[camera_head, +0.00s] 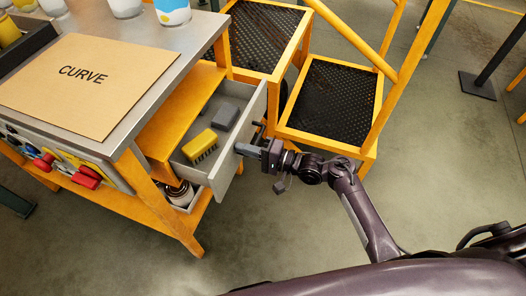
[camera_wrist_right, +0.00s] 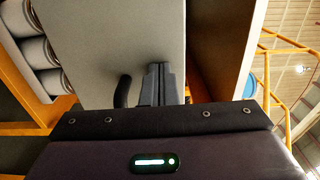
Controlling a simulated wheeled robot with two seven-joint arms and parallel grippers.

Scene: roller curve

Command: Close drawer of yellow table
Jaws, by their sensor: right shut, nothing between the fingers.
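The yellow table (camera_head: 190,232) has a grey metal top (camera_head: 185,62) and stands at the left of the head view. Its grey drawer (camera_head: 225,178) is pulled out, with a yellow block (camera_head: 200,146) and a dark grey block (camera_head: 225,116) inside. My right gripper (camera_head: 243,149) is shut and empty at the outer face of the drawer front. In the right wrist view the shut fingers (camera_wrist_right: 160,82) point at the pale drawer front (camera_wrist_right: 105,40), beside its dark curved handle (camera_wrist_right: 122,92). I cannot tell whether they touch it. My left gripper is out of view.
A board marked CURVE (camera_head: 85,85) and cups (camera_head: 172,12) are on the tabletop. Yellow steps with black treads (camera_head: 330,100) stand close beside the drawer and my right gripper. Red controls (camera_head: 88,177) are on the table's front. Floor in front is clear.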

